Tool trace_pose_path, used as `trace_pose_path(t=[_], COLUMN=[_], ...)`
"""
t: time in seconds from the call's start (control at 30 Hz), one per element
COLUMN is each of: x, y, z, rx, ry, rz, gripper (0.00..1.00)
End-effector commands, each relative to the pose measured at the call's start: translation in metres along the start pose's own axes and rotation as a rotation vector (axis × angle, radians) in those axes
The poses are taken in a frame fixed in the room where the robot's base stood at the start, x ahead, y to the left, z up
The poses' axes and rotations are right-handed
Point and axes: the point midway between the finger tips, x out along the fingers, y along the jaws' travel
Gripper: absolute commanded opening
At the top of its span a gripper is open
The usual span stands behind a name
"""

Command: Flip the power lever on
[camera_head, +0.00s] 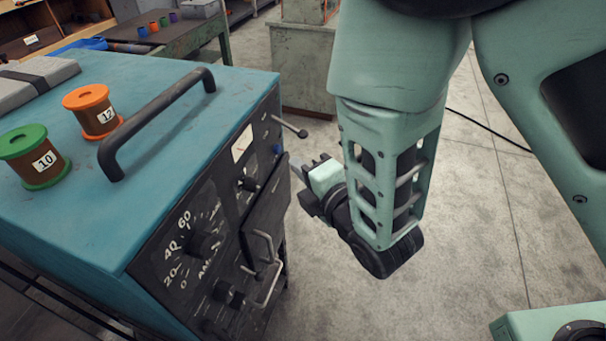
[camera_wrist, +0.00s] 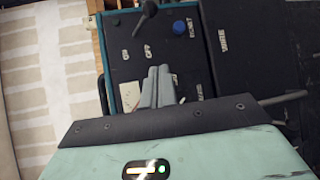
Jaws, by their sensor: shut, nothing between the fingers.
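The power lever (camera_head: 290,126) is a dark rod with a rounded end. It sticks out from the upper right of the blue machine's black front panel. In the wrist view the lever (camera_wrist: 147,12) shows at the top edge, above the ON and OFF markings (camera_wrist: 136,53). My gripper (camera_head: 297,168) is in front of the panel, below the lever and apart from it. In the wrist view my gripper's fingers (camera_wrist: 158,72) are together and empty, pointing at the panel below the markings. Whether the fingertips touch the panel cannot be told.
A blue reset button (camera_wrist: 180,26) is right of the lever. A dark door-like panel (camera_wrist: 233,45) stands beside it; its handles (camera_head: 268,275) protrude. Orange (camera_head: 95,111) and green (camera_head: 36,158) spools and a carry handle (camera_head: 155,120) top the machine. Open floor lies right.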

Motion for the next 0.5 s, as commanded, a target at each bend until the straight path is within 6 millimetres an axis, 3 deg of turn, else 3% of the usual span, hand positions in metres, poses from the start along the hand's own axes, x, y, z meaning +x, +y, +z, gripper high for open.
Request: trace_pose_path(t=[0.5], x=[0.014], y=[-0.005], z=[0.000], rx=[0.000], ry=[0.001], rz=[0.004], gripper=[0.00])
